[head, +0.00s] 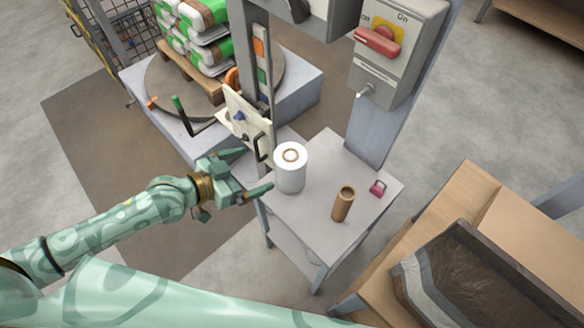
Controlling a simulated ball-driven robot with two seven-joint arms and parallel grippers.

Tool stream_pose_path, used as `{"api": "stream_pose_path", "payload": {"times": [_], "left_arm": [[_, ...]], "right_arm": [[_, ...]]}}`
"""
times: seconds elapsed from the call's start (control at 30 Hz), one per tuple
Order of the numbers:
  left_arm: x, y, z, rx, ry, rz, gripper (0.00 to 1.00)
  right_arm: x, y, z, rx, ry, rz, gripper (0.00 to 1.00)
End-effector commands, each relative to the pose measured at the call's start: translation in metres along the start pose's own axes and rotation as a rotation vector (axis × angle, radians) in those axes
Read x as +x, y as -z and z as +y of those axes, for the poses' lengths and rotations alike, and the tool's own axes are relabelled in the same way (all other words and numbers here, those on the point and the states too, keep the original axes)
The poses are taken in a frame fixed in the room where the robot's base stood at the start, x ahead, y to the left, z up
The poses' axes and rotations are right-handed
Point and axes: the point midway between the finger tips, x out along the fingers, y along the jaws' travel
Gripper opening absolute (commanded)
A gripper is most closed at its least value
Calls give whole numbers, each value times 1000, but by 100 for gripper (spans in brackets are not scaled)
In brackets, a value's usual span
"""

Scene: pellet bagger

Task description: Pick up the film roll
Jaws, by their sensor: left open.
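The film roll (290,168) is a white upright cylinder with a tan core showing at its top. It stands near the left corner of a small grey table (315,225). My left gripper (259,171) is open, with its two fingers pointing right towards the roll. The lower finger lies close to the roll's left side; I cannot tell if it touches. Nothing is between the fingers. My right gripper is not in view.
A brown cardboard tube (343,204) and a small pink padlock-like item (378,188) share the table. A post with a red-handled switch box (385,45) rises behind. A hinged panel with a black handle (245,121) is just behind the gripper. A wooden bench (482,195) stands at right.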

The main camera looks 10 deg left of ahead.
Motion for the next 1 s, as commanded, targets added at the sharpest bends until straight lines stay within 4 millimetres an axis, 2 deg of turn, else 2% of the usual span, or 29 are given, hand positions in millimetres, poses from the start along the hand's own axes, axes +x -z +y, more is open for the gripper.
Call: {"api": "stream_pose_path", "payload": {"times": [0.03,0.1,0.3,0.47,0.77,1.0], "left_arm": [[16,-3,0,-4,1,3,100],[34,-3,0,-5,1,3,100],[71,-3,0,-3,2,0,100],[82,-2,0,-2,1,0,100],[127,-8,2,-2,2,-1,100],[131,-5,2,2,2,-2,100]], "right_arm": [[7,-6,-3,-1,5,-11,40],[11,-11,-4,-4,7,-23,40],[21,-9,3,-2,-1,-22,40],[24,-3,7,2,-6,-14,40],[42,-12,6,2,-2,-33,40],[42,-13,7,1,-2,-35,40]]}}
